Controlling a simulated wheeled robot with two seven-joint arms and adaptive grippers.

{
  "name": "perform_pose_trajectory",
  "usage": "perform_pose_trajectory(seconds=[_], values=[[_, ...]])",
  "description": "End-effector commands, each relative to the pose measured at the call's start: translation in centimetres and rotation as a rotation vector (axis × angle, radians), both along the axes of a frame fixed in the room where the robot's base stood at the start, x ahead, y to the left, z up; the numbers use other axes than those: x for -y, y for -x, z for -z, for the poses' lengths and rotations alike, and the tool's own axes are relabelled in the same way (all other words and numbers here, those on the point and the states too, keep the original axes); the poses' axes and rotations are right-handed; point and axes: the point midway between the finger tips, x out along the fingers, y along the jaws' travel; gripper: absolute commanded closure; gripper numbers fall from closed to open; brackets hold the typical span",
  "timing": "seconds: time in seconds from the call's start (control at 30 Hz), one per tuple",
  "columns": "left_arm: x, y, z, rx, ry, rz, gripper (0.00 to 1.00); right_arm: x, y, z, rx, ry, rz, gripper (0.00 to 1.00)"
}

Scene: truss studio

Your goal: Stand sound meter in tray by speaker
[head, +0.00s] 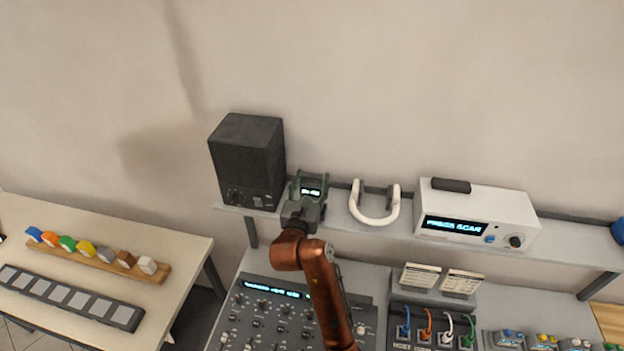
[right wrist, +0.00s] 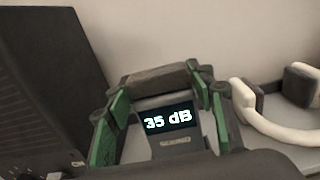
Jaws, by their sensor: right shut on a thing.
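The sound meter (head: 312,192) is a small dark device with a lit screen. In the right wrist view the meter (right wrist: 168,122) reads "35 dB" and looks roughly upright. My right gripper (head: 311,181) is shut on it, a green-padded finger on each side, at the wall shelf just right of the speaker (head: 248,160). The black speaker (right wrist: 45,85) fills the left of the right wrist view. I cannot make out the tray; the gripper and meter cover that spot. Whether the meter's base touches anything is hidden. My left gripper is not in view.
White headphones (head: 375,205) sit close on the right, also in the right wrist view (right wrist: 270,125). A white scanner box (head: 475,215) stands farther right on the shelf (head: 560,240). A mixing console (head: 265,315) lies below. A side table (head: 120,235) holds coloured blocks.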

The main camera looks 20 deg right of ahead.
Motion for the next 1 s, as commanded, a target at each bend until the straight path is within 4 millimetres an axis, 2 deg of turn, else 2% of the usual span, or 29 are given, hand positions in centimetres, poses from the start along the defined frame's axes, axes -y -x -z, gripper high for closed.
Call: perform_pose_trajectory(seconds=[0.9, 0.93, 1.0], values=[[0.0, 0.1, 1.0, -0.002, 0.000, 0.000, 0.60, 0.0, 0.0, 1.2, 0.003, 0.001, 0.000, 0.96], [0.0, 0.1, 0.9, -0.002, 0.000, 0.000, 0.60, 0.0, 0.0, 1.2, 0.003, 0.001, 0.000, 0.49], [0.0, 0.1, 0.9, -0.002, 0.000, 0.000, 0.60, 0.0, 0.0, 1.2, 0.003, 0.001, 0.000, 0.44]])
